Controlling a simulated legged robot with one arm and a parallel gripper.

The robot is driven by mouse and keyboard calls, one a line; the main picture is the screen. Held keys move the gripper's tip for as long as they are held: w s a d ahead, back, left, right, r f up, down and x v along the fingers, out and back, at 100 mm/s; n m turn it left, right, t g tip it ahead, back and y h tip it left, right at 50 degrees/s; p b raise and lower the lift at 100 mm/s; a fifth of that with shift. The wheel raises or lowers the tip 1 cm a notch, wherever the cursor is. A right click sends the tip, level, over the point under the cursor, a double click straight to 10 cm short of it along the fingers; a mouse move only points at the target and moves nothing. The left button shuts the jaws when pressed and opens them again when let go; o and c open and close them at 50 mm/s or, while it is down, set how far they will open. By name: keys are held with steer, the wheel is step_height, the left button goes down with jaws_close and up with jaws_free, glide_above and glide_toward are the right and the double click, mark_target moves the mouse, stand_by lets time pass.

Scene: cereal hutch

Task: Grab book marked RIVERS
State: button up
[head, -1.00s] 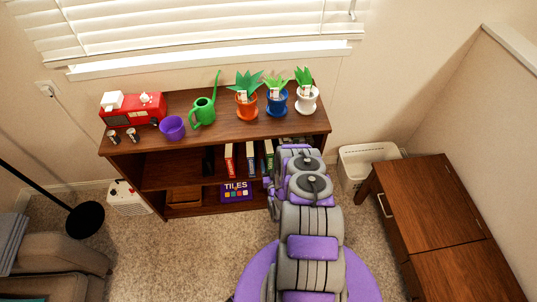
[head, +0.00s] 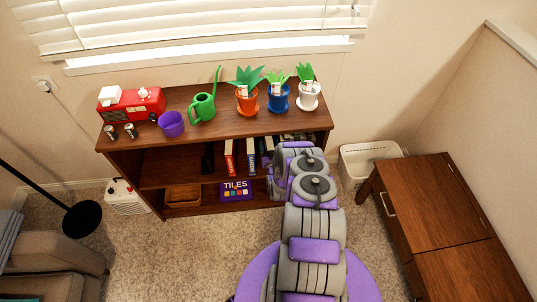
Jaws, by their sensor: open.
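Several upright books stand on the middle shelf of the brown hutch (head: 155,170) in the head view. A red book (head: 229,158) stands left of a white-and-blue book (head: 251,158). More book edges show to their right, close to my arm. The spine lettering is too small to read, so I cannot tell which book is marked RIVERS. My gripper is hidden behind my own arm, which reaches into the right part of the hutch.
A purple TILES box (head: 236,191) and a wooden tray (head: 183,196) sit on the bottom shelf. Potted plants, a green watering can (head: 203,107), a purple pot (head: 171,124) and a red radio (head: 131,104) stand on top. A white bin (head: 366,157) and a brown cabinet (head: 430,205) are at right.

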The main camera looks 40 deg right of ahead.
steer(key=shift+w+d, duration=0.4)
steer(key=shift+c, duration=0.4)
jaws_close()
